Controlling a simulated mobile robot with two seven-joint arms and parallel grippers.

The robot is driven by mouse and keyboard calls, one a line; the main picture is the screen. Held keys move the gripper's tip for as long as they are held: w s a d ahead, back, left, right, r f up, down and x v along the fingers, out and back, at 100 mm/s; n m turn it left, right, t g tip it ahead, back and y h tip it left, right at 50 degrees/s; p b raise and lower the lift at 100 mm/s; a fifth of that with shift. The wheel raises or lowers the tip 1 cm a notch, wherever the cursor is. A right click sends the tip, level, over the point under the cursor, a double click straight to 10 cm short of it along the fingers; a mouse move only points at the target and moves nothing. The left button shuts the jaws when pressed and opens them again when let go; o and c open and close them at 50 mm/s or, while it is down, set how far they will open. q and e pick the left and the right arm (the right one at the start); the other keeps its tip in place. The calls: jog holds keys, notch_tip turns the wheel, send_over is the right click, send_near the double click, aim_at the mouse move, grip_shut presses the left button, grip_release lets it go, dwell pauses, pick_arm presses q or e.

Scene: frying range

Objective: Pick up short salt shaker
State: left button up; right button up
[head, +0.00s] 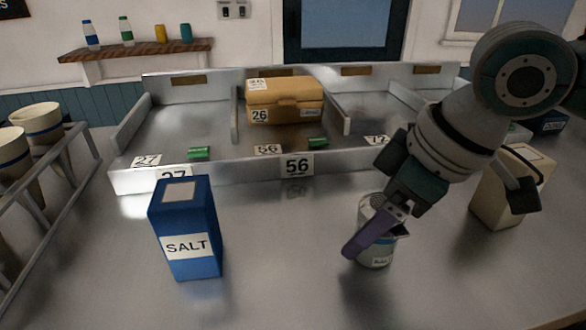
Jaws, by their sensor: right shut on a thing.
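A short round shaker (377,256) with a pale body and a small label near its base stands upright on the metal counter (285,285), right of centre. My right gripper (376,238) reaches down from the upper right and is shut on the shaker. Its purple finger crosses the front of the shaker and hides part of its side. The shaker's base appears at counter level; I cannot tell whether it touches. My left gripper is not in the head view.
A tall blue salt box (187,235) stands to the left on the counter. A cream container (505,190) stands to the right, close to my arm. Behind is a metal divided tray (225,176) with a brown box (285,103). A rack with cups (38,122) is at the left edge.

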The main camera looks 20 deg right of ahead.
grip_shut()
